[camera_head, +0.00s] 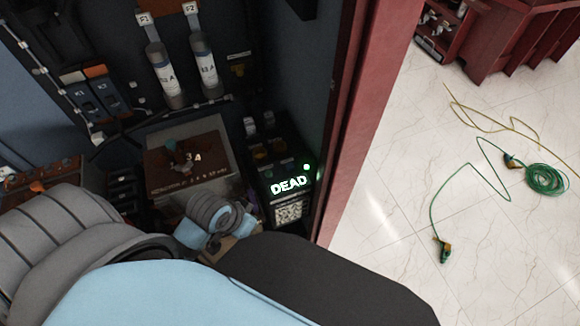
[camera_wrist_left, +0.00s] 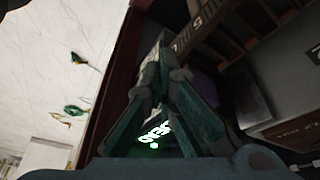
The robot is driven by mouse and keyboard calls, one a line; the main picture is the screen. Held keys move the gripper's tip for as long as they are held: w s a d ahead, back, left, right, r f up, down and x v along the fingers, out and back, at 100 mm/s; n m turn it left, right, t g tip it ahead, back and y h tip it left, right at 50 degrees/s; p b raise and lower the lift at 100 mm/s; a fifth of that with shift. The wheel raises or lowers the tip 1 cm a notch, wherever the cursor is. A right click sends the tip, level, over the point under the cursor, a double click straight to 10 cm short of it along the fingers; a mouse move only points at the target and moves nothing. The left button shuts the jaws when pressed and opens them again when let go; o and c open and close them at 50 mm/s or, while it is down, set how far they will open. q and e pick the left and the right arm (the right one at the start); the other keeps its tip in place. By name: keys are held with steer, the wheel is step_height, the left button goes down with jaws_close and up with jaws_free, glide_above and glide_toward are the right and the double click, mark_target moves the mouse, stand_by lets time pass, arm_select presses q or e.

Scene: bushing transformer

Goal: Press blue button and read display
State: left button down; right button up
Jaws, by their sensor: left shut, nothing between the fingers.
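A small dark display box (camera_head: 289,210) stands at the lower right inside the cabinet. Its lit display (camera_head: 289,184) reads "DEAD" in glowing letters, and a green light (camera_head: 306,167) glows above the text. The display also shows between my fingers in the left wrist view (camera_wrist_left: 157,132), where its text is hard to read. My left gripper (camera_wrist_left: 158,48) is shut and empty, its two fingers meeting at the tips. In the head view my left arm covers the space left of the box. I cannot make out a blue button. My right gripper is out of view.
A reddish cabinet frame (camera_head: 362,125) stands right of the display. Two fuse tubes (camera_head: 168,75) and several switches (camera_head: 88,92) are on the back panel. A box with a brown top (camera_head: 187,160) sits left of the display. A green cable (camera_head: 545,178) lies on the tiled floor.

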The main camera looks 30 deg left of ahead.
arm_select(q)
steer(key=w+r+h, duration=0.1)
steer(key=w, duration=0.3)
steer(key=w+d+r+m+h, duration=0.1)
steer(key=w, duration=0.3)
steer(key=w+r+h, duration=0.1)
steer(key=w, duration=0.3)
steer(key=shift+w+d+r+h, duration=0.1)
steer(key=shift+d+r+h, duration=0.15)
steer(key=shift+h, duration=0.15)
steer(key=w+a+r+h, duration=0.1)
steer(key=w+r+h, duration=0.2)
steer(key=w+r, duration=0.6)
steer(key=shift+a+t, duration=0.25)
steer(key=shift+t, duration=0.15)
steer(key=shift+s, duration=0.1)
steer(key=b, duration=0.8)
glide_above(289, 163)
step_height(289, 163, down, 7)
steer(key=shift+f, duration=0.2)
steer(key=shift+f+b, duration=0.45)
steer(key=shift+f, duration=0.3)
